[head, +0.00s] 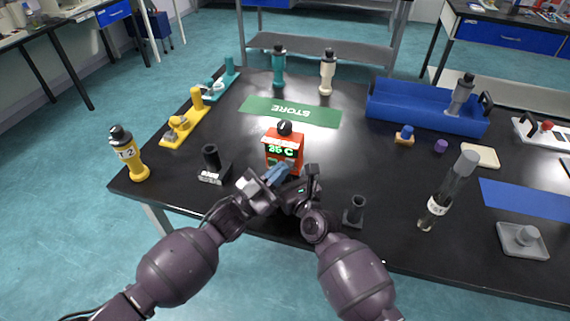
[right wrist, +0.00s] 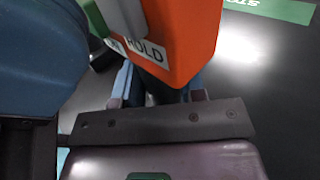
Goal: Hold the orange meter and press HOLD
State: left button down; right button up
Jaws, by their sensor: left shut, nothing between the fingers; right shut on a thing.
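The orange meter (head: 283,147) has a dark knob on top and a lit green display facing me. It stands upright near the table's front edge in the head view. In the right wrist view, the orange meter (right wrist: 185,35) fills the top middle, with a white HOLD label on its face. My right gripper (right wrist: 163,90) is shut on its lower part. My left gripper (head: 279,172) is shut and empty, its bluish fingertips close in front of the meter's lower face. Whether they touch the HOLD button cannot be told.
A green STORE mat (head: 290,111) lies behind the meter. A black holder (head: 213,165) stands to the left, and a small dark cup (head: 354,210) to the right. A blue tray (head: 425,109) is at the back right.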

pick_arm(q)
jog(key=shift+d+r, duration=0.1)
jog(key=shift+r, duration=0.2)
jog(key=shift+s+r, duration=0.15)
jog(key=shift+s, duration=0.8)
jog(key=shift+a, duration=0.2)
jog(key=shift+s+a+f, duration=0.1)
jog(key=shift+s+a, duration=0.2)
jog(key=shift+s, duration=0.45)
jog(key=shift+s+a+f, duration=0.1)
jog(key=shift+s+a, duration=0.2)
jog(key=shift+s, duration=0.5)
jog(key=shift+s+a, duration=0.3)
jog(key=shift+s, duration=0.45)
dwell(0.4)
